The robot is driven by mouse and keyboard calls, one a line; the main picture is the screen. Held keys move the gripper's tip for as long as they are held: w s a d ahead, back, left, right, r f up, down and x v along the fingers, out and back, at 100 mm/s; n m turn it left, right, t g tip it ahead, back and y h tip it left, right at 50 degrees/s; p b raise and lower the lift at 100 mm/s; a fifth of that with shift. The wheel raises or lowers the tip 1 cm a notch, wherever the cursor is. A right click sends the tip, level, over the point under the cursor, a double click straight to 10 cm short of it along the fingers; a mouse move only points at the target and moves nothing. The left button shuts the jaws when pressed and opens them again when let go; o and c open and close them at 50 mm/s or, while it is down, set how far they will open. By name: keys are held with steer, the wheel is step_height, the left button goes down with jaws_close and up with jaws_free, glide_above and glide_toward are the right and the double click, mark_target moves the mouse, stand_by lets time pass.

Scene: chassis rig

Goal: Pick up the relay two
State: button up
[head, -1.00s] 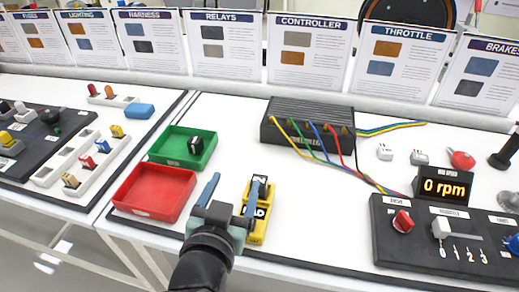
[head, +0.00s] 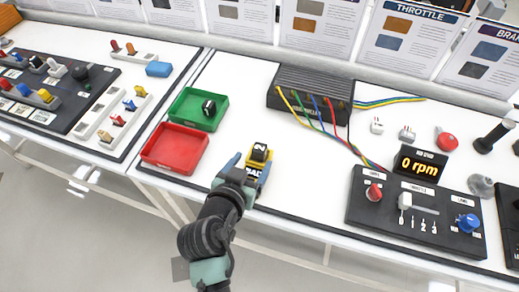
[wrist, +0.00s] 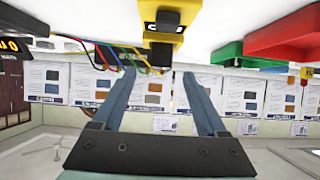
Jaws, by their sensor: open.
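Relay two is a small black block (head: 260,152) with a white "2" label on top. It sits in a yellow tester base (head: 250,171) near the table's front edge. My gripper (head: 252,164) is open and empty, and its blue fingers appear on either side of the yellow base in the head view. In the wrist view, which is upside down, the relay (wrist: 164,27) and yellow base (wrist: 163,45) lie beyond the fingertips, toward the top. The gripper covers the near part of the base in the head view.
A green tray (head: 181,117) holding another black relay (head: 209,107) and a red tray (head: 172,161) stand to the left. A black controller box (head: 312,90) with coloured wires is behind right. A control panel (head: 400,228) is at right. The table between is clear.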

mark_target(258, 151)
steer(key=shift+r+x, duration=0.2)
steer(key=shift+x, duration=3.45)
jaws_close()
